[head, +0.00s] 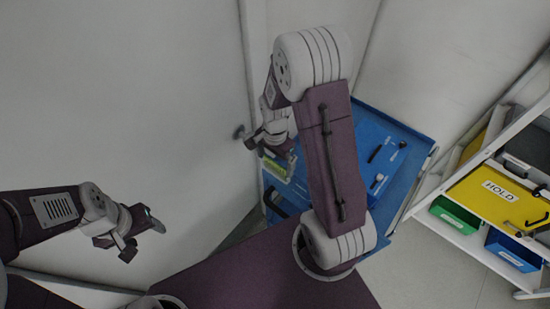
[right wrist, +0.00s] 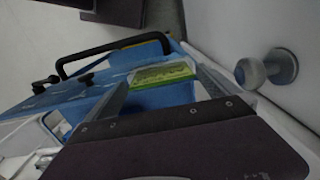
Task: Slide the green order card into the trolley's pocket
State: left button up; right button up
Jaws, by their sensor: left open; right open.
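The green order card (head: 279,167) is at the left side of the blue trolley (head: 375,118), just below my right gripper (head: 268,146). In the right wrist view the card (right wrist: 162,75) lies nearly flat within a pale surround at the trolley's edge, just beyond the open fingers of my right gripper (right wrist: 160,88). The fingers stand apart, one on each side of the card, and do not grip it. I cannot tell whether the pale surround is the pocket. My left gripper (head: 146,238) is open and empty, far left of the trolley.
A black handle (right wrist: 110,46) curves along the trolley. Small dark tools (head: 376,153) lie on its top. A door knob (right wrist: 268,68) sticks out close to my right gripper. A shelf with a yellow HOLD bin (head: 478,194), a green bin (head: 453,216) and a blue bin (head: 513,248) stands right.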

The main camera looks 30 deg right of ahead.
notch_tip(320, 180, up, 9)
jog(key=shift+f+b, duration=0.1)
jog(key=shift+b, duration=0.25)
dwell(0.7)
jog(key=s+a+f+n+t+b, duration=0.1)
jog(key=s+a+f+n+b, duration=0.3)
jog(key=n, duration=0.9)
jog(key=s+f, duration=0.3)
jog(key=s, duration=0.1)
jog(key=shift+a+b, duration=0.4)
